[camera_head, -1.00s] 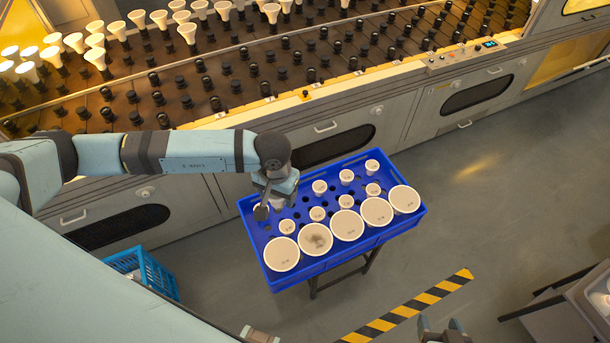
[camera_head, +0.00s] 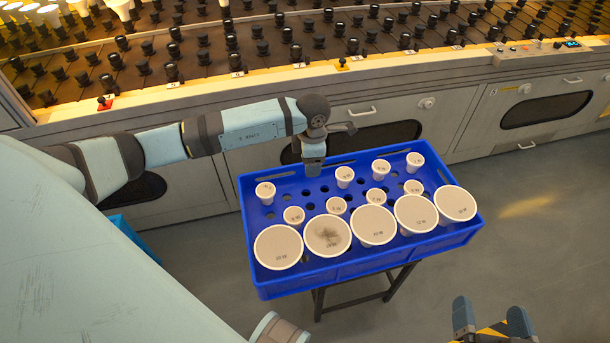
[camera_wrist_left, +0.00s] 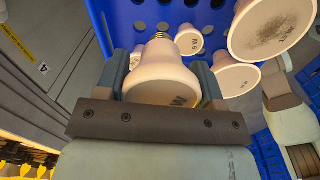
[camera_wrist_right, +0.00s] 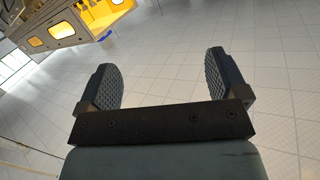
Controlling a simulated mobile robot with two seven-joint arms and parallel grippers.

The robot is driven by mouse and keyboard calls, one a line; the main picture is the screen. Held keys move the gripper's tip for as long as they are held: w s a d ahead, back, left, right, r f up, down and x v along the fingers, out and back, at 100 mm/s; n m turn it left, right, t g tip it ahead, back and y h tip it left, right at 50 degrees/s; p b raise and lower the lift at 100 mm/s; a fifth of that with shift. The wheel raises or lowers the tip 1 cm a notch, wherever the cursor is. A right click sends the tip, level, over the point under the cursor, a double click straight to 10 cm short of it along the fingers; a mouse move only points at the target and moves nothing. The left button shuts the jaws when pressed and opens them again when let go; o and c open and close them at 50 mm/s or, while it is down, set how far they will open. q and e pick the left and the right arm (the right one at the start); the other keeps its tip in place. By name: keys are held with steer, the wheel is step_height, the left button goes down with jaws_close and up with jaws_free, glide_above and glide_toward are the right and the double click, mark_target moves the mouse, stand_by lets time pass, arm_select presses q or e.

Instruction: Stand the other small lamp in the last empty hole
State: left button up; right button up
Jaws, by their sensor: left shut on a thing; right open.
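My left gripper (camera_head: 313,165) is over the back part of the blue tray (camera_head: 365,265), between the small lamp at the back left (camera_head: 265,190) and another small lamp (camera_head: 344,174). In the left wrist view, it is shut on a small white lamp (camera_wrist_left: 160,72), with the lamp's screw end pointing toward the tray. In the head view the held lamp is hidden by the gripper. Empty dark holes show around it, such as one in the tray (camera_head: 308,208). My right gripper (camera_head: 490,320) is open and empty, low and right of the tray.
Several small lamps stand in two rows in the tray, with a row of large lamps (camera_head: 373,226) along its front. One large lamp (camera_head: 327,235) has a dark smudge. The machine with rows of black sockets (camera_head: 290,35) is behind. Floor right of the tray is clear.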

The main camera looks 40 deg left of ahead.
arm_select(q)
steer(key=w+a+f+n+b, duration=0.1)
steer(key=a+f+n+b, duration=0.1)
steer(key=f+n+b, duration=0.3)
steer(key=w+a+f+n+b, duration=0.1)
steer(key=f+n+b, duration=0.3)
steer(key=f+b, duration=0.3)
steer(key=shift+w+a+f+n, duration=0.4)
steer(key=shift+f, duration=0.6)
arm_select(e)
step_height(320, 180, down, 8)
steer(key=a+n+g+y, duration=0.1)
steer(key=a, duration=0.1)
steer(key=shift+s+f+y, duration=0.2)
steer(key=shift+s+y, duration=0.2)
steer(key=shift+s, duration=0.05)
arm_select(q)
steer(key=shift+f, duration=0.2)
arm_select(e)
steer(key=shift+f, duration=0.1)
arm_select(q)
steer(key=shift+f+b, duration=1)
steer(key=shift+f, duration=0.65)
steer(key=o, duration=1)
arm_select(e)
steer(key=shift+f, duration=0.75)
steer(key=shift+d, duration=0.1)
